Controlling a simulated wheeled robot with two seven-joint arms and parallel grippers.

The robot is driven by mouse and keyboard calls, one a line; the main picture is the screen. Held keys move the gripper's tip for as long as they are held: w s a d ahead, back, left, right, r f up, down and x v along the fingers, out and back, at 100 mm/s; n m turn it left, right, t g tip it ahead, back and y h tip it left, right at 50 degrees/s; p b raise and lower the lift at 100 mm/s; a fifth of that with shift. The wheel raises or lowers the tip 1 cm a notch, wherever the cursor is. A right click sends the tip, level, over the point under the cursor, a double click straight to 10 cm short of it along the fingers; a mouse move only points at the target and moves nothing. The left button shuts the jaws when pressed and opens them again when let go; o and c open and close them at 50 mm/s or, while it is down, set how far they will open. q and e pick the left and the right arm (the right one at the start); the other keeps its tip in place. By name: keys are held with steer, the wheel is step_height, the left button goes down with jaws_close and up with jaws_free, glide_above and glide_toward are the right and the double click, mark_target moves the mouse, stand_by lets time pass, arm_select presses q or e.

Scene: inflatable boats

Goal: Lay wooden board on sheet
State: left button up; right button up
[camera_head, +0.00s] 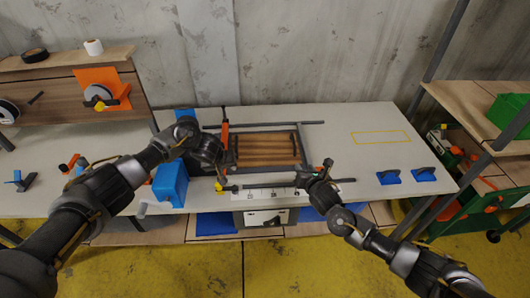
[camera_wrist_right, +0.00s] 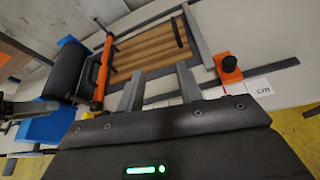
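The wooden board (camera_head: 268,150), brown with lengthwise slats, lies flat inside a grey frame (camera_head: 283,125) on the long table; it also shows in the right wrist view (camera_wrist_right: 150,52) with a dark bar across its right end. I cannot make out a separate sheet. My left gripper (camera_head: 222,168) is at the board's left end; its fingers are too small and hidden to tell their state. My right gripper (camera_head: 318,174) is near the board's front right corner. In the right wrist view its two grey fingers (camera_wrist_right: 160,85) are apart with nothing held between them.
A ruler strip (camera_head: 270,192) runs along the front edge. A blue block (camera_head: 170,184) stands left of the board. A yellow outlined rectangle (camera_head: 381,137) marks clear table at right, behind blue tools (camera_head: 389,177). Shelves with a green bin (camera_head: 510,113) stand at far right.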

arm_select(q)
steer(key=shift+s+r, duration=0.15)
steer(key=shift+s, duration=0.05)
arm_select(e)
steer(key=v, duration=1.1)
steer(key=shift+s+r, duration=0.25)
steer(key=shift+s, duration=0.1)
